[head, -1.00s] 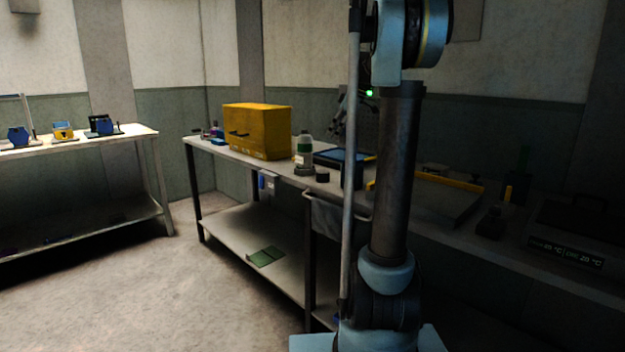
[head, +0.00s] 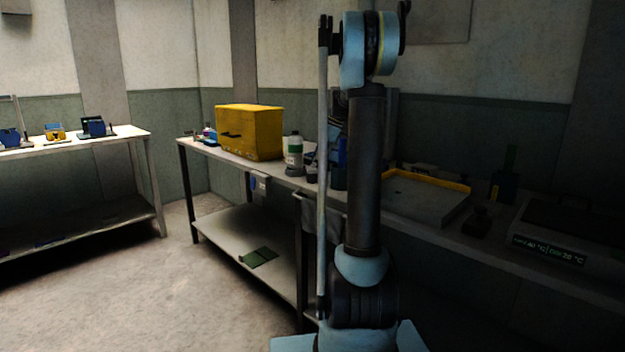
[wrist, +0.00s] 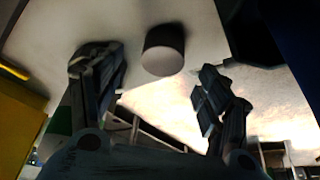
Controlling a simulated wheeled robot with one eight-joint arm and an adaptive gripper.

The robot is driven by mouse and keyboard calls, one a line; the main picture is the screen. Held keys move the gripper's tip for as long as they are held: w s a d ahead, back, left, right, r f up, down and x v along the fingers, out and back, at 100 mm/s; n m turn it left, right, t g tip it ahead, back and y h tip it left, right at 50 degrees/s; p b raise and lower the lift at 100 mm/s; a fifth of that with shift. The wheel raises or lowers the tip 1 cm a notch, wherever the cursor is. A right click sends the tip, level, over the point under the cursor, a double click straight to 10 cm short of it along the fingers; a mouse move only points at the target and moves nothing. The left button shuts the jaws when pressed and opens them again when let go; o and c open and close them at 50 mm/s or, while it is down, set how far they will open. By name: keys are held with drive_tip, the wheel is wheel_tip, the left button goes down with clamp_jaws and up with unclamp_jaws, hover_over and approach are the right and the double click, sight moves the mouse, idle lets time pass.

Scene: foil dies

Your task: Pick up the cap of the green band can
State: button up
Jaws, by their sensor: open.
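The can with a green band (head: 293,150) stands upright on the long bench, right of the yellow box. A small dark cylinder (head: 312,177) stands just right of its foot. In the wrist view a short round cylinder (wrist: 163,52) with a grey side shows between and beyond my fingertips; it looks like this same piece, but I cannot tell for sure that it is the cap. My gripper (wrist: 152,66) is open and empty, its fingers apart on either side of the cylinder in the picture. In the head view my arm mostly hides the gripper.
The yellow box (head: 250,132) stands left of the can. A blue object (head: 340,165) stands close on the right, partly behind my arm. A yellow-edged tray (head: 425,200) lies farther right. A second table (head: 75,145) is at the left.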

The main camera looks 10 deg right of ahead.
sight(313, 171)
drive_tip(key=shift+x, duration=2.7)
drive_tip(key=c, duration=0.8)
